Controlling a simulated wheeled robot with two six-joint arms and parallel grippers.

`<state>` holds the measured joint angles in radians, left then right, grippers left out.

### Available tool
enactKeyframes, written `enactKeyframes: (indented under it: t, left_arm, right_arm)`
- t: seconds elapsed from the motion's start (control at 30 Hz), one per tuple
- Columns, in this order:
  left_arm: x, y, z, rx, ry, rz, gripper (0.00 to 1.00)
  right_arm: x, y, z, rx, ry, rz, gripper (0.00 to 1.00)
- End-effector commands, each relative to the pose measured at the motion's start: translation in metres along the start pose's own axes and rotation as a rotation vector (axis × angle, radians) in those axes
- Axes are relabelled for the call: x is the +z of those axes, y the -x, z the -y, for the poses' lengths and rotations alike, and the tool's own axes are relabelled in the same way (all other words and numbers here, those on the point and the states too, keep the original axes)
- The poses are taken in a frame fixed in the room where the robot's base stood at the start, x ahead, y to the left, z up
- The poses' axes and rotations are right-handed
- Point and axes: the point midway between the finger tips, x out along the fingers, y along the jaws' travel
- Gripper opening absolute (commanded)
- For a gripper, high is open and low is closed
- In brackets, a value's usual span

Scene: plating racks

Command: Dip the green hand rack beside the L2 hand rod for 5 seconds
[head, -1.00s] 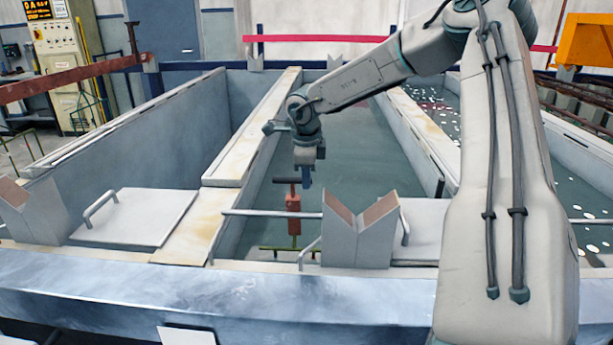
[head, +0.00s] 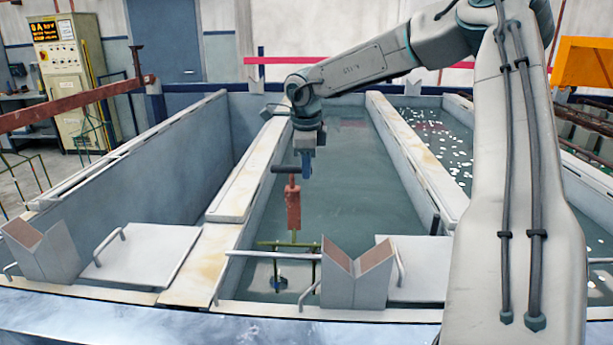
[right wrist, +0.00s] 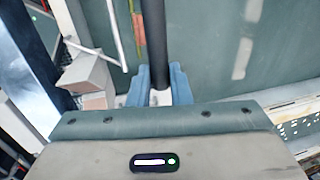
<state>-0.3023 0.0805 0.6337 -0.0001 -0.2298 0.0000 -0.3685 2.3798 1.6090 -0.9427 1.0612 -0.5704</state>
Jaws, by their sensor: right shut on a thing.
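The green hand rack has a dark crossbar handle (head: 287,169), a red body (head: 293,205) and a thin green frame (head: 288,244). My right gripper (head: 306,162) is shut on the handle and holds the rack upright over the front of the middle tank. In the right wrist view the blue fingers (right wrist: 160,85) close around the dark handle (right wrist: 155,40). A pale horizontal hand rod (head: 265,254) crosses the tank's front; its label is not readable. The green crossbar shows just above it, and a small part hangs lower. The V-block hides some of the frame's right side.
The grey V-block (head: 355,278) stands right of the rack, with another (head: 42,250) at the left. Grey-green liquid (head: 370,200) fills the middle tank behind. Worn walls (head: 250,178) border it. Lids with handles (head: 140,255) lie at the front.

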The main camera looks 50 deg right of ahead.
Motion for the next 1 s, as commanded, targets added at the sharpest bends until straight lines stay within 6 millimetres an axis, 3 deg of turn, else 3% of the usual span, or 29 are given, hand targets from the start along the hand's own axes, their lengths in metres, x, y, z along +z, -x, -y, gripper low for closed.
enactKeyframes:
  t: [0.03, 0.5, 0.9, 1.0]
  left_arm:
    - [0.000, 0.015, 0.001, 0.000, 0.000, 0.002, 0.00]
    - [-0.006, 0.086, 0.005, 0.001, 0.001, 0.000, 0.00]
    - [-0.012, 0.146, 0.010, 0.001, 0.001, 0.000, 0.00]
    - [-0.013, 0.154, 0.011, 0.001, 0.001, 0.000, 0.00]
  right_arm:
    - [0.001, 0.022, 0.005, -0.005, -0.001, 0.002, 0.00]
    - [0.001, 0.130, 0.026, -0.004, -0.001, 0.001, 0.00]
    - [0.002, 0.217, 0.042, -0.003, -0.002, 0.001, 0.00]
    - [0.002, 0.229, 0.044, -0.003, -0.001, 0.002, 0.00]
